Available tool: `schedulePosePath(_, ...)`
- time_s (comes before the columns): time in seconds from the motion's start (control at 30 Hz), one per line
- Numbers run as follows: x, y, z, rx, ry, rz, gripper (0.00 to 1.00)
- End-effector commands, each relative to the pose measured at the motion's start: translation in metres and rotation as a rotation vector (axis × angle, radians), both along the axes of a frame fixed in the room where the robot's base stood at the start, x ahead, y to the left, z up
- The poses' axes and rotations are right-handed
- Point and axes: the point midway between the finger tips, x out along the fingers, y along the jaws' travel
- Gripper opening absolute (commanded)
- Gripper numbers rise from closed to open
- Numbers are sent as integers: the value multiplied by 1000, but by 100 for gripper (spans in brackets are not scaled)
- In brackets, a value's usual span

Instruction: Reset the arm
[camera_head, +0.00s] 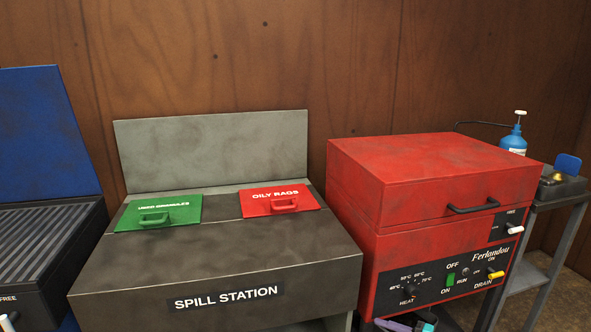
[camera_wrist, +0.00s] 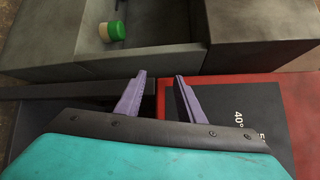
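My gripper (camera_wrist: 161,84) shows in the wrist view with its two purple fingers apart and nothing between them. In the head view, a purple and teal part of it (camera_head: 402,325) shows at the bottom edge, low in front of the red machine (camera_head: 400,215); the rest is cut off. In the wrist view, the machine's dark panel (camera_wrist: 232,105) with a "40°" mark lies just right of the fingers. The fingers look clear of the surfaces around them.
A grey spill station (camera_head: 220,255) with a green lid (camera_head: 160,214) and a red lid (camera_head: 280,203) stands left of the machine. A green-topped item (camera_wrist: 112,31) sits in a grey recess. A side stand (camera_head: 545,262) with a blue bottle (camera_head: 514,141) is at right.

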Motion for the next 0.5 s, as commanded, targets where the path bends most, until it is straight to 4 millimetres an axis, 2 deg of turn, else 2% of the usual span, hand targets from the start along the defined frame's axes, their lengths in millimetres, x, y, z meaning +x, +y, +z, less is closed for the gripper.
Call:
schedulePosePath(0.03,-7,23,1,-13,26,36,35)
schedulePosePath(0.27,-45,106,-26,-101,146,194,35)
schedulePosePath(0.5,-109,181,-55,-228,274,380,35)
